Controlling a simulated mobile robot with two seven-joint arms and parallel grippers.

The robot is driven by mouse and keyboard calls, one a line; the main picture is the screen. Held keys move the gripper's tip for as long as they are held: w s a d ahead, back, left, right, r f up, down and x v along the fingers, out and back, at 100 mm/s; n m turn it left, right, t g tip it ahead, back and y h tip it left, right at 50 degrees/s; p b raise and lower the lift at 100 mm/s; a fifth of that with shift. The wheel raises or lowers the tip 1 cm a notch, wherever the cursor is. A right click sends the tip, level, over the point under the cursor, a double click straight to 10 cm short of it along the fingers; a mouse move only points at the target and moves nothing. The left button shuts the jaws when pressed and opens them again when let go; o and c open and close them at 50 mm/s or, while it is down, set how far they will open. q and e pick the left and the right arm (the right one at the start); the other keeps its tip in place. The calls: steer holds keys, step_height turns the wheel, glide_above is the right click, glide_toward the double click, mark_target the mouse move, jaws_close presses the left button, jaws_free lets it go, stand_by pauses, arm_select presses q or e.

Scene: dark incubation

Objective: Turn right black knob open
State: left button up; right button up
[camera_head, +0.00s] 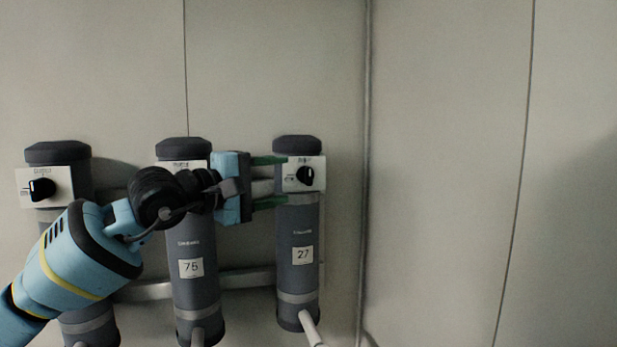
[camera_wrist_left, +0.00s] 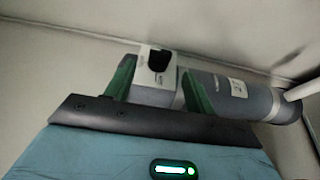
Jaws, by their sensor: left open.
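The right black knob (camera_head: 305,176) is on a white plate (camera_head: 290,186) near the top of the right grey cylinder, which is labelled 27. In the left wrist view the knob (camera_wrist_left: 160,61) shows on its plate between my finger tips. My left gripper (camera_head: 270,181) is open, its two green fingers pointing right, one above and one below, at the left edge of the plate. In the wrist view the fingers (camera_wrist_left: 157,84) stand either side of the plate, with the knob beyond. I cannot tell whether they touch anything. My right gripper is not in view.
The middle cylinder (camera_head: 192,245), labelled 75, stands behind my left arm, its knob hidden. The left cylinder has a black knob (camera_head: 41,189). A horizontal rail (camera_head: 245,281) runs behind the cylinders. The panelled wall (camera_head: 450,170) on the right is clear.

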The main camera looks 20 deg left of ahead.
mark_target(306, 177)
arm_select(q)
steer(key=x, duration=0.6)
steer(key=shift+w+d+p, duration=0.15)
steer(key=shift+d+p, duration=0.05)
steer(key=shift+p, duration=0.2)
steer(key=shift+w+d, duration=0.35)
steer(key=shift+w, duration=0.25)
steer(key=shift+f, duration=0.1)
steer(key=c, duration=1)
